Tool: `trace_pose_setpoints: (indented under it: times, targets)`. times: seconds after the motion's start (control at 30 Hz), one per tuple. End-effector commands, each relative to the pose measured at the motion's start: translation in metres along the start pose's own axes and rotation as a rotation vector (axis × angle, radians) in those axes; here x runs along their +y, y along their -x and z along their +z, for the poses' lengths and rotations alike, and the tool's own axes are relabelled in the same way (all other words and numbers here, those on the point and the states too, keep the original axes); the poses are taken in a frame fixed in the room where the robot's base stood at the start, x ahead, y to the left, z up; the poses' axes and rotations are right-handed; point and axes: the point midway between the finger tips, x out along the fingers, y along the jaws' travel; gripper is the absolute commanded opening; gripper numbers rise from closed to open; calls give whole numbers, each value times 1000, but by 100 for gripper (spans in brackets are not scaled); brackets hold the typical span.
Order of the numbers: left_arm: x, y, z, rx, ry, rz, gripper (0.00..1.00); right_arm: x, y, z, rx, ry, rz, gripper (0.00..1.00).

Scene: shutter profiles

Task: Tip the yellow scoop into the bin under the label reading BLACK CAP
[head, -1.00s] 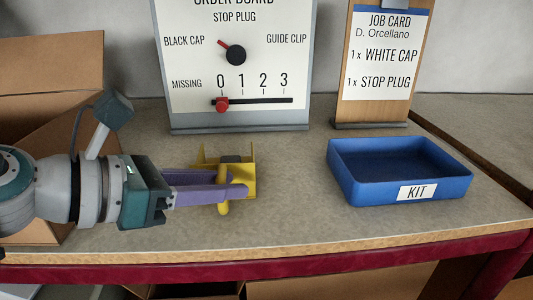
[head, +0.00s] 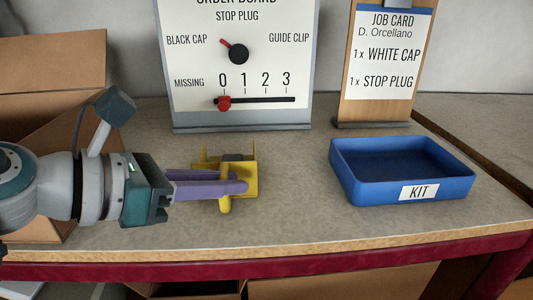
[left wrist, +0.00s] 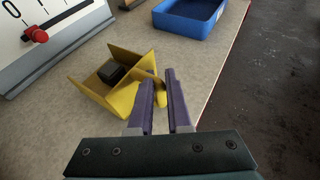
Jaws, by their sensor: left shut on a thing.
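The yellow scoop (head: 247,175) stands on the worktop in front of the order board, with a small black piece (left wrist: 110,71) inside it. The scoop also shows in the left wrist view (left wrist: 122,98). My left gripper (head: 240,187) reaches in from the left, its purple fingers shut on the scoop's yellow handle. In the left wrist view the fingers (left wrist: 160,82) lie on either side of the handle. No bin under a BLACK CAP label is in view; those words show only beside the order board's dial. My right gripper is not in view.
The order board (head: 285,112) stands behind the scoop, its red slider at 0. A blue KIT tray (head: 400,188), seemingly empty, stands to the right. A job card stand (head: 375,110) is behind it. A cardboard box (head: 50,65) is at the left. Worktop between scoop and tray is clear.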

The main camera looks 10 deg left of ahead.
Motion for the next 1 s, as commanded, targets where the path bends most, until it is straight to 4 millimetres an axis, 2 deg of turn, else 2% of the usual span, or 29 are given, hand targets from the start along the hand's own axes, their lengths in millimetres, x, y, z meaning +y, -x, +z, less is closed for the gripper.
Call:
trace_pose_setpoints:
  times: [0.17, 0.27, 0.6, 0.7, 0.83, 1.0]
  targets:
    - [0, 6, 16, -2, -5, 1, 0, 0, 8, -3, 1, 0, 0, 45]
    - [0, 14, 34, -2, -6, 0, 0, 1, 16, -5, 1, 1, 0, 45]
    - [1, 53, 128, -3, -12, 2, 0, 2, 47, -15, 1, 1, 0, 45]
    - [0, 62, 150, -3, -9, 1, 0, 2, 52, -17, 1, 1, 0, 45]
    - [0, 70, 170, -3, -7, 0, 0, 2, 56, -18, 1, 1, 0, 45]
    - [0, 76, 183, -1, -3, 0, 0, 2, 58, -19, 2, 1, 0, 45]
